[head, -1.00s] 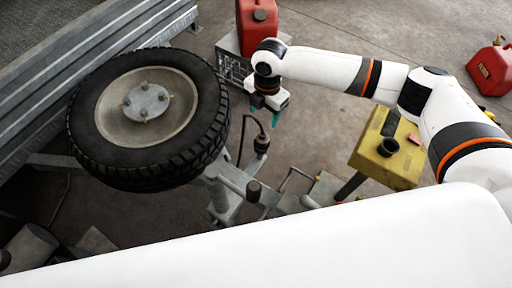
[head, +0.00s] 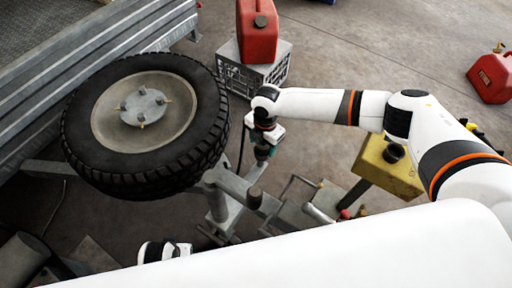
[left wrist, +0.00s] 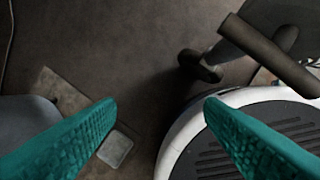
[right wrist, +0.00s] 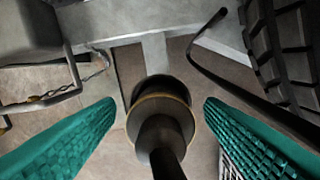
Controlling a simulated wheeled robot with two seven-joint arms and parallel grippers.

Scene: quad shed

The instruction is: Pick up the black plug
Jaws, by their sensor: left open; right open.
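The black plug (right wrist: 160,132) stands in the middle of the right wrist view, a dark round body with a brass-coloured ring and a dark stem toward the camera. My right gripper (right wrist: 160,104) is open, with one teal finger on each side of the plug and visible gaps. In the head view my right gripper (head: 266,147) is down at the plug, right of the wheel, and mostly covers it. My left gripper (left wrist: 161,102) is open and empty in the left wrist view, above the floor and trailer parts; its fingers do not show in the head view.
A large wheel (head: 82,135) lies left of my right gripper. A red can (head: 258,40) stands on a grey crate (head: 272,72) behind it. Metal frame parts (head: 228,183) lie below; open floor lies at the right.

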